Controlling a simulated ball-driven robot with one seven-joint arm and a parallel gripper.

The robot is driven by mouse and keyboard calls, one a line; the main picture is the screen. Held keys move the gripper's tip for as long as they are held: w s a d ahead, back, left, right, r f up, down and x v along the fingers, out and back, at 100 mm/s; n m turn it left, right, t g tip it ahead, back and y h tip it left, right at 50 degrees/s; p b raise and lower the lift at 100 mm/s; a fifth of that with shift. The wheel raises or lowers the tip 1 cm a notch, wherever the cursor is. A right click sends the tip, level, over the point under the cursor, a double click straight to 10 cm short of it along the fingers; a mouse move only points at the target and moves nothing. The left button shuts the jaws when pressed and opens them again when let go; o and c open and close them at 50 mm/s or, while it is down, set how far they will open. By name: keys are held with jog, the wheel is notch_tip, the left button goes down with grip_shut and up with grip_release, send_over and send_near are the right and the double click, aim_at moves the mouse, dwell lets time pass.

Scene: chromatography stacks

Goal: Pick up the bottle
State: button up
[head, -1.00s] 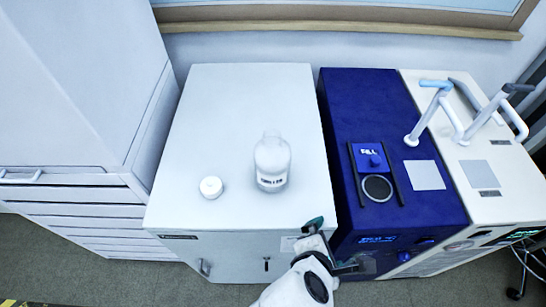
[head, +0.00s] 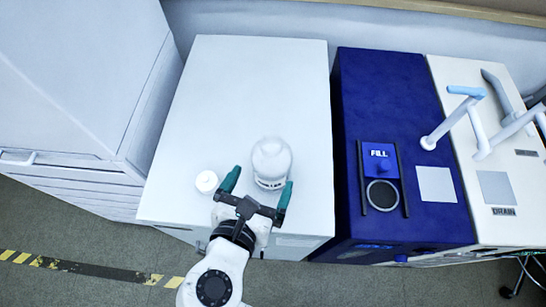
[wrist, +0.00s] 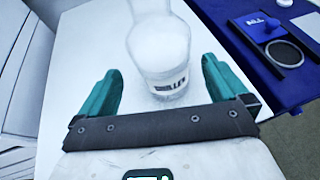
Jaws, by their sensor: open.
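The bottle (head: 271,161) is white and translucent with a dark-lettered label. It stands upright on the white cabinet top (head: 262,85), near its front edge. In the wrist view the bottle (wrist: 160,48) stands just beyond the gap between the fingers, its neck cut off by the top edge. My gripper (head: 257,183) has teal fingers and is open and empty. It is in front of the bottle, with one fingertip to the bottle's left and the other near its lower right. In the wrist view the open fingers of my gripper (wrist: 162,80) flank the bottle's lower part, apart from it.
A small white cap (head: 206,181) lies left of the bottle, close to my left finger. A blue machine (head: 401,130) with a FILL plate stands to the right, beside a white machine with pipes (head: 500,140). The cabinet top behind the bottle is clear.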

jog(key=x, duration=0.2)
jog(key=shift+w+d+f, duration=0.1)
jog(key=shift+w, duration=0.25)
jog(key=shift+f+p+x, duration=0.15)
jog(key=shift+x, duration=1.15)
jog(key=shift+f+p+x, duration=0.15)
jog(key=shift+x, duration=1.2)
jog(key=shift+s, duration=0.15)
jog(key=shift+c, duration=0.4)
jog(key=c, duration=1.2)
jog(key=shift+r, duration=0.15)
jog(key=shift+c, duration=0.4)
jog(key=shift+r, duration=0.1)
